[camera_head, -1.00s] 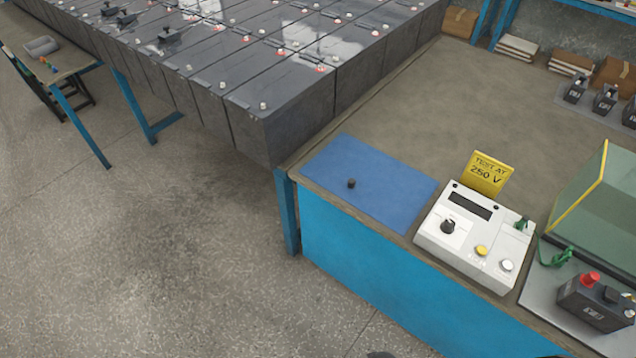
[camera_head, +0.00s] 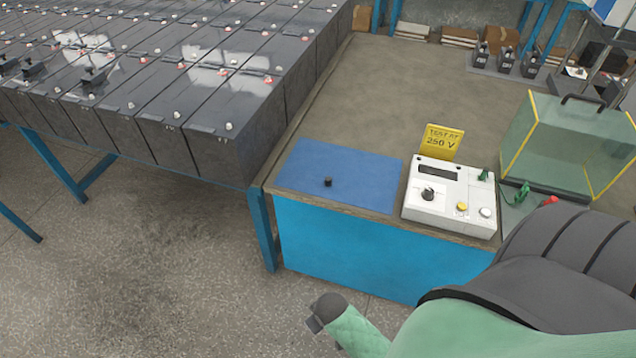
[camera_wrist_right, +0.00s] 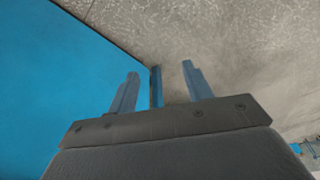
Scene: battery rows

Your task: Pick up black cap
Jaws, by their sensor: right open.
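The black cap (camera_head: 327,182) is a small dark cylinder standing on the blue mat (camera_head: 365,178), near the front edge of the workbench. My right arm comes in from the lower right in the head view. Its gripper end (camera_head: 315,322) is below the cap in the picture, off the front of the bench, with the fingers barely visible. In the right wrist view my right gripper (camera_wrist_right: 160,88) is open, with two separate fingers and nothing between them. The cap does not show in the wrist view. My left gripper is in neither view.
A white tester (camera_head: 450,205) with knobs stands right of the mat, with a yellow sign (camera_head: 442,140) behind it. A clear box (camera_head: 560,150) is farther right. Battery rows (camera_head: 190,110) stand at the left. The bench's blue front panel (camera_head: 350,245) faces my gripper.

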